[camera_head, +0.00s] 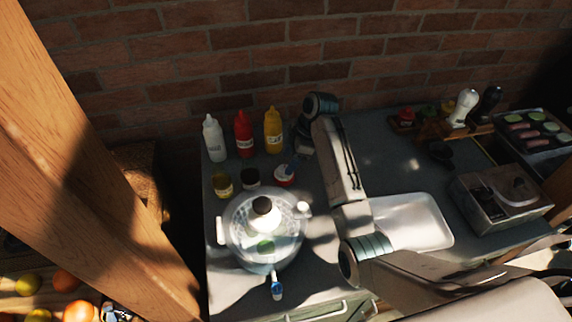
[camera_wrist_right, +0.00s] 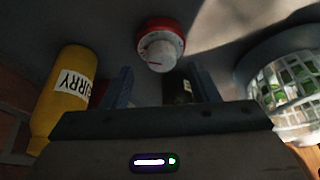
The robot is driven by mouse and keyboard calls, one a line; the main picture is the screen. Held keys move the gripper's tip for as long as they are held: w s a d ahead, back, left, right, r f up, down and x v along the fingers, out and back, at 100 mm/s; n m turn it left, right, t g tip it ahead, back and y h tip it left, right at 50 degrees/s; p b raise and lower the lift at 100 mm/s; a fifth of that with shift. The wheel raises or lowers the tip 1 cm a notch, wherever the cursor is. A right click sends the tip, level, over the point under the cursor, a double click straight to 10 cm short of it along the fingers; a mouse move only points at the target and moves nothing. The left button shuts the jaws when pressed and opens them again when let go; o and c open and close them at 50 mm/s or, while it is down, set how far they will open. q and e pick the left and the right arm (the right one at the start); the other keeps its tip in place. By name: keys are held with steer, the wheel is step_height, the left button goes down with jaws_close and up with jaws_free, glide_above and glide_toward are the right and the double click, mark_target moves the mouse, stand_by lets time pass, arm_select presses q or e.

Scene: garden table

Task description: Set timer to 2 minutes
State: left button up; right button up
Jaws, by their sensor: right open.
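The timer is a small round kitchen timer with a red rim and a white dial. In the head view the timer (camera_head: 285,177) stands on the grey counter behind the pot. In the right wrist view the timer (camera_wrist_right: 161,44) lies ahead of my right gripper (camera_wrist_right: 160,76), centred between the two fingers. The fingers are apart with nothing between them. In the head view my right gripper (camera_head: 297,163) is close beside the timer, partly hidden by my wrist. The dial marks are too small to read. My left gripper is not in view.
A yellow bottle (camera_head: 273,130), a red bottle (camera_head: 244,134) and a white bottle (camera_head: 213,138) stand behind the timer. Small jars (camera_head: 223,184) and a lidded pot (camera_head: 240,234) are nearby. A white tray (camera_head: 432,234) and a metal box (camera_head: 480,212) lie to the right.

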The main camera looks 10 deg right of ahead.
mark_target(285, 168)
steer(key=shift+x, duration=1)
steer(key=shift+s+a+f+p, duration=0.1)
steer(key=shift+a+f+p, duration=0.1)
steer(key=shift+p, duration=0.15)
steer(key=shift+f, duration=0.25)
steer(key=c, duration=1)
steer(key=shift+o, duration=0.2)
steer(key=shift+r+m+p, duration=0.15)
steer(key=shift+m+p, duration=0.15)
steer(key=shift+p, duration=0.2)
steer(key=shift+m, duration=0.3)
steer(key=shift+t, duration=0.3)
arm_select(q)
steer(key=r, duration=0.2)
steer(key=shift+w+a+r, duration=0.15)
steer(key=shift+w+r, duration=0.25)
